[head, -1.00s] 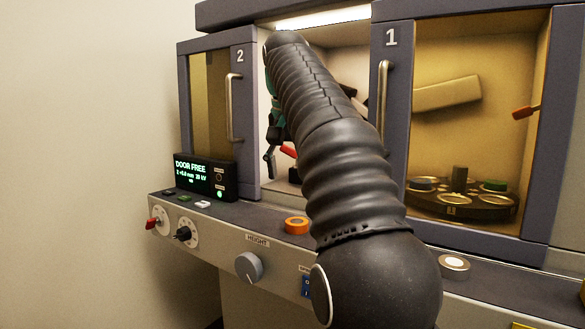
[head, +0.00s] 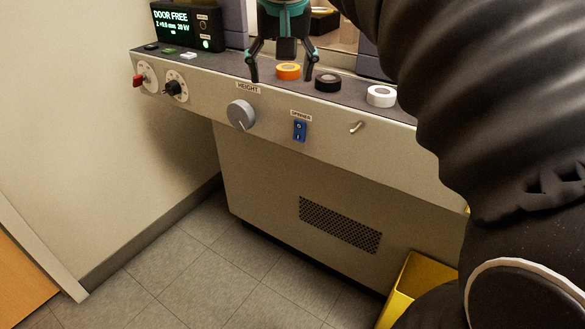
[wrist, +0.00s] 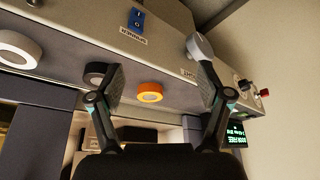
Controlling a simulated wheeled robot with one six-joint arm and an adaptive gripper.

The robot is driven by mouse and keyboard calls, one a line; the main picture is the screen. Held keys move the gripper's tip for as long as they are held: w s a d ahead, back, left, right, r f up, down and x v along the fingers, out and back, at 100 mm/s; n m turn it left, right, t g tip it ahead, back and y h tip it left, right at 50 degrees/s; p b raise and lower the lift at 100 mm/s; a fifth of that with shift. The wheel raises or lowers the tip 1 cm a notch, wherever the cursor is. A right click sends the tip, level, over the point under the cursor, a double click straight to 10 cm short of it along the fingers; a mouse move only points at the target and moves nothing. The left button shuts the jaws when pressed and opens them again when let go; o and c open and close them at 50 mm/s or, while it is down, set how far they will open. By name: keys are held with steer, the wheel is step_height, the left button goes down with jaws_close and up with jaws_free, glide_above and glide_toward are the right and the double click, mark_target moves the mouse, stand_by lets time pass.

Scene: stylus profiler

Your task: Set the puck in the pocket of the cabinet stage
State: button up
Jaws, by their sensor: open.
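Three round pucks sit on the ledge in front of the cabinet: an orange one (head: 288,71), a black one (head: 328,83) and a white one (head: 382,97). I cannot tell which is the task's puck. My gripper (head: 282,76) is open and empty, pointing down at the ledge, its fingers to either side of the orange puck in the head view. In the wrist view the orange puck (wrist: 150,92) shows between the open fingers (wrist: 161,72), apart from both. The cabinet stage and its pocket cannot be made out now; a dark object (head: 322,21) shows inside the cabinet.
The front panel carries a grey height knob (head: 241,114), a blue rocker switch (head: 299,130), a small lever (head: 356,127) and dials at the left. A lit display (head: 185,24) reads DOOR FREE. A yellow bin (head: 416,282) stands on the floor. My arm hides the right side.

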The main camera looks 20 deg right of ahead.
steer(key=s+a+f+n, duration=0.1)
steer(key=s+a+f, duration=0.1)
steer(key=s+f, duration=0.6)
steer(key=s+a+f+n+t+y, duration=0.1)
steer(key=s+a+f+n, duration=0.1)
steer(key=s+f, duration=0.6)
step_height(320, 180, down, 6)
steer(key=shift+f+t, duration=0.25)
steer(key=shift+t, duration=0.05)
steer(key=shift+a, duration=0.1)
